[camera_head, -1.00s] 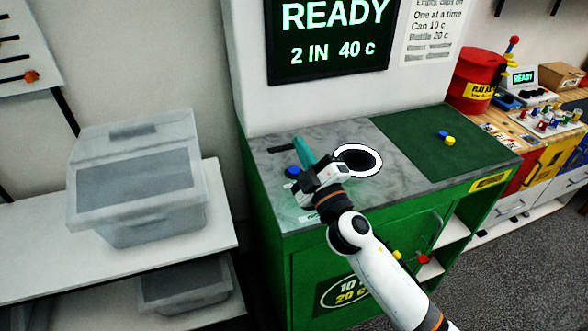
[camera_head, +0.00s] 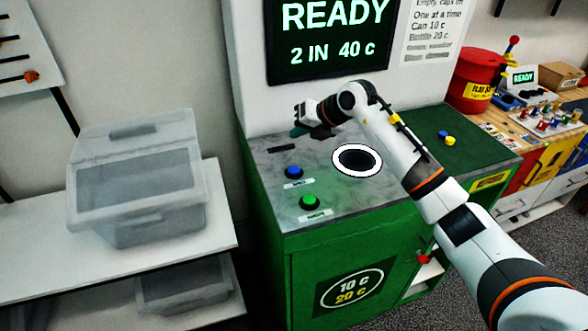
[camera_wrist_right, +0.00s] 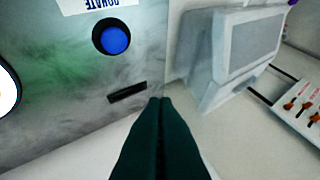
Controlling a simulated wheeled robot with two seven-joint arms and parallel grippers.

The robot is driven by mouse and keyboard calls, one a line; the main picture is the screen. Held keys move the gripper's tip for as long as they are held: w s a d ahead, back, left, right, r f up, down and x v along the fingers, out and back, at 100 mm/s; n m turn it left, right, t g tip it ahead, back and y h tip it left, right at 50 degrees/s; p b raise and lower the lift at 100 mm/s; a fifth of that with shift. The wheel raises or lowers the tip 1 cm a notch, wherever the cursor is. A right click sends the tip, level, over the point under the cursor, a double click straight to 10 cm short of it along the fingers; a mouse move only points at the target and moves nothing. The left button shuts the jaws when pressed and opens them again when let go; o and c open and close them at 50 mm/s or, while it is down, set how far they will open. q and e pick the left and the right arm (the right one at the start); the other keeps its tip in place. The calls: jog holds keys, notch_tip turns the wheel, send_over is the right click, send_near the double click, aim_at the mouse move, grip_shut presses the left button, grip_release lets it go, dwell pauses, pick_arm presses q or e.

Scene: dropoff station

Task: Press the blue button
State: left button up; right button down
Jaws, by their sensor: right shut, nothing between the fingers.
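The blue button (camera_head: 293,172) stands in a dark ring on the grey marbled top of the green machine, left of the white-rimmed round hole. It also shows in the right wrist view (camera_wrist_right: 114,40), with a "DONATE" label beside it. My right gripper (camera_head: 297,132) is above the back of the machine top, behind the blue button and apart from it. In the right wrist view its teal fingers (camera_wrist_right: 161,104) are together and empty, with their tips near a dark slot (camera_wrist_right: 127,92). My left gripper is not in view.
A green button (camera_head: 310,202) sits in front of the blue one. The white-rimmed hole (camera_head: 357,161) is to the right, partly near my right arm. A screen (camera_head: 330,38) reads "READY 2 IN 40 c". A grey bin (camera_head: 135,185) stands on a shelf at left.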

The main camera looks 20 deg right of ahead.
jog(key=shift+f, duration=0.15)
jog(key=b, duration=0.5)
send_over(298, 171)
notch_tip(298, 171, down, 7)
jog(key=shift+d, duration=0.1)
jog(key=shift+f+b, duration=0.45)
jog(key=shift+f, duration=0.35)
dwell(1.3)
jog(key=shift+f, duration=0.4)
jog(key=shift+f+b, duration=0.45)
dwell(0.7)
jog(key=shift+r+p, duration=0.6)
jog(key=shift+r, duration=0.25)
jog(key=shift+r, duration=0.1)
